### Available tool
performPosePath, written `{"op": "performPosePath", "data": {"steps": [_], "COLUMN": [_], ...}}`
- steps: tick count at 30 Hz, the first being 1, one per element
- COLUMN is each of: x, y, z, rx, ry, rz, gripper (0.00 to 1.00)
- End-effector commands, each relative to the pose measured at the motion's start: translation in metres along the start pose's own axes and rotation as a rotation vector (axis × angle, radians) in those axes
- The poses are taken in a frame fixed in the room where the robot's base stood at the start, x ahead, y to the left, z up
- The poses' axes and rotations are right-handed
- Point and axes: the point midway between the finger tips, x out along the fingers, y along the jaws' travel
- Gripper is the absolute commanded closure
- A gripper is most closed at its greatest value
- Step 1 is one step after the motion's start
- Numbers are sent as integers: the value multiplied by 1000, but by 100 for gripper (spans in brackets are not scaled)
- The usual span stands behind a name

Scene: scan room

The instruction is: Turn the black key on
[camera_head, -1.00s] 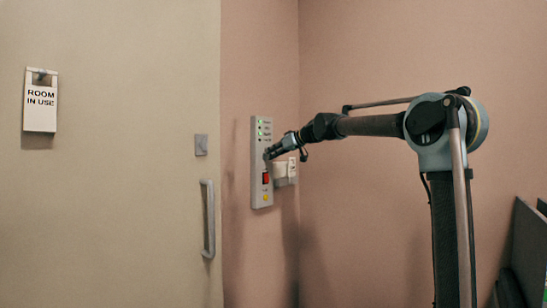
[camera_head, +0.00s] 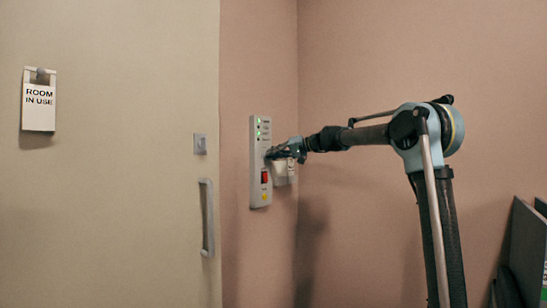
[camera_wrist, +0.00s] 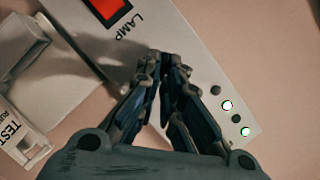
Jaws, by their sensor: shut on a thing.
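A grey control panel (camera_head: 256,166) is mounted upright on the pink wall beside the door. It also shows tilted in the wrist view (camera_wrist: 205,72). My gripper (camera_head: 271,154) is at the middle of the panel, above its red switch. In the wrist view my gripper's fingers (camera_wrist: 166,62) come together at the panel face, closed on the black key, which they hide almost wholly. How far the key is turned cannot be seen.
A red switch (camera_wrist: 108,10) marked LAMP sits beside the fingertips. Lit indicators (camera_wrist: 227,105) are on the panel's other side. A white box (camera_wrist: 22,125) is on the wall close by. A door (camera_head: 120,200) with a handle (camera_head: 206,218) stands left.

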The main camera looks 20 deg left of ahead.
Motion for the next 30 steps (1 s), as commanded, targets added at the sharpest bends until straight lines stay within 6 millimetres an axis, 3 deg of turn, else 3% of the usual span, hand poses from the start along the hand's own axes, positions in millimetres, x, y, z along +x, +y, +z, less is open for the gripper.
{"op": "performPosePath", "data": {"steps": [15,30], "x": [-1,0], "y": [12,14], "z": [0,2], "rx": [421,611], "ry": [5,6], "rz": [-171,-249], "gripper": [100,100]}}
